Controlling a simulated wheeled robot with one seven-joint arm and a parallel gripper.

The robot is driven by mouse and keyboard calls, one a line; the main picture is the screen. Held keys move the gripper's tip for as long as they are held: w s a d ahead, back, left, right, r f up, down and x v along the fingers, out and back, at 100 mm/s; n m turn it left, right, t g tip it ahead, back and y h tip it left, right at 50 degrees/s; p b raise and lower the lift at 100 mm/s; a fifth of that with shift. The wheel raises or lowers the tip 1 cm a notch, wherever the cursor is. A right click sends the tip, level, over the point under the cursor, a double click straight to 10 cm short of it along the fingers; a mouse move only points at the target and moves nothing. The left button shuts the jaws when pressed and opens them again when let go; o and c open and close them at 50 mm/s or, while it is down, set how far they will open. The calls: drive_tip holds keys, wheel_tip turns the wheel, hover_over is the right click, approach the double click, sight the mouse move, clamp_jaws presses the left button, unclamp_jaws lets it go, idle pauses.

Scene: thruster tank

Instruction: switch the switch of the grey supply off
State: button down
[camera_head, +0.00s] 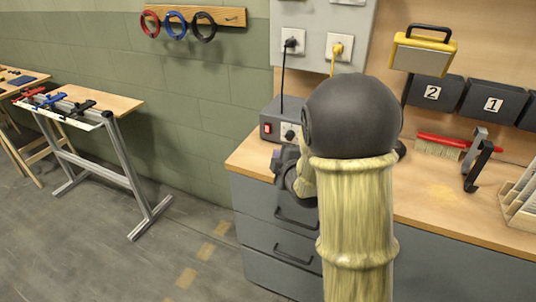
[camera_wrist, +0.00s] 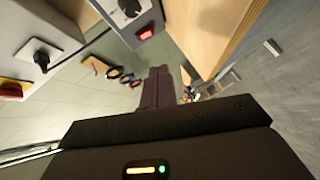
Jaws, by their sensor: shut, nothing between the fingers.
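The grey supply (camera_head: 284,119) stands at the left end of the workbench, partly behind my arm in the head view. Its front has a red switch (camera_head: 267,128) and a dark knob (camera_head: 290,134). In the wrist view the supply (camera_wrist: 151,17) is at the top, cut off by the frame edge, and its switch (camera_wrist: 146,34) looks bright red. My gripper (camera_wrist: 158,72) is shut and empty, its fingertips apart from the switch in that picture. In the head view my gripper (camera_head: 277,160) shows just below the supply's front, mostly hidden by my arm.
A wall panel (camera_head: 314,22) above the supply carries a black plug and a yellow plug with cables. The wooden bench top (camera_head: 430,194) holds a red brush (camera_head: 440,146) and black clamp (camera_head: 478,165) at right. Drawers (camera_head: 290,230) are below.

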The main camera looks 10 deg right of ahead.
drive_tip(key=shift+w+a+f+n+t+y+b, duration=0.15)
drive_tip(key=shift+w+f+n+t+y+b, duration=0.1)
drive_tip(key=shift+w+f+n+t+b, duration=0.25)
drive_tip(key=shift+w+a+f+n+t+y+b, duration=0.2)
drive_tip(key=shift+w+f+n+y+b, duration=0.15)
drive_tip(key=shift+n, duration=0.35)
drive_tip(key=shift+r+n, duration=0.2)
drive_tip(key=shift+n, duration=0.1)
approach(264, 131)
drive_tip(key=w+a, duration=0.2)
drive_tip(key=a, duration=0.1)
drive_tip(key=shift+w+a+p, duration=0.25)
drive_tip(key=shift+w+p, duration=0.15)
drive_tip(key=shift+w+d+f, duration=0.25)
drive_tip(key=shift+w+d, duration=0.65)
drive_tip(key=shift+w, duration=0.15)
drive_tip(key=shift+w+d+f, duration=0.1)
drive_tip(key=shift+w+d, duration=0.2)
drive_tip(key=shift+w, duration=0.15)
drive_tip(key=shift+f+b, duration=0.15)
drive_tip(key=shift+b, duration=0.2)
